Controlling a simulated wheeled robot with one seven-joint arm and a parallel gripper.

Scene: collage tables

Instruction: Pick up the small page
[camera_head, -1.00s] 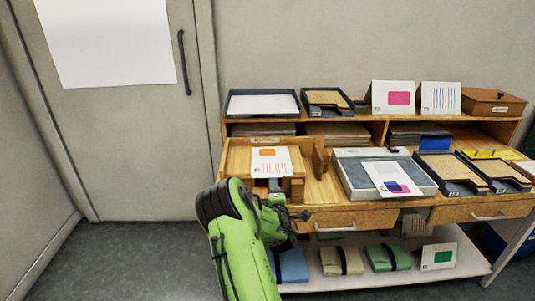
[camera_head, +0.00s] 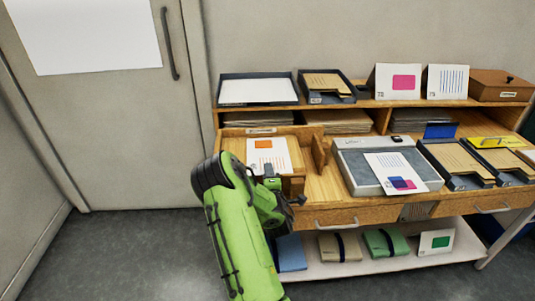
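Several pages are in view, and I cannot tell which one the task calls small. A white page with an orange square (camera_head: 267,155) lies in the wooden tray (camera_head: 233,148) at the left of the desk. A page with pink and blue shapes (camera_head: 402,173) lies on the grey flat device (camera_head: 364,180). A card with a green square (camera_head: 435,242) stands on the lower shelf. My gripper (camera_head: 272,184) is at the near edge of the orange-square page; its fingers are small and partly hidden by my arm, and contact is unclear.
Black trays (camera_head: 257,90) and upright cards (camera_head: 397,81) stand on the top shelf beside a brown box (camera_head: 499,86). More trays (camera_head: 456,163) fill the desk's right. Folded bundles (camera_head: 340,247) lie on the lower shelf. The floor (camera_head: 120,250) at left is clear.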

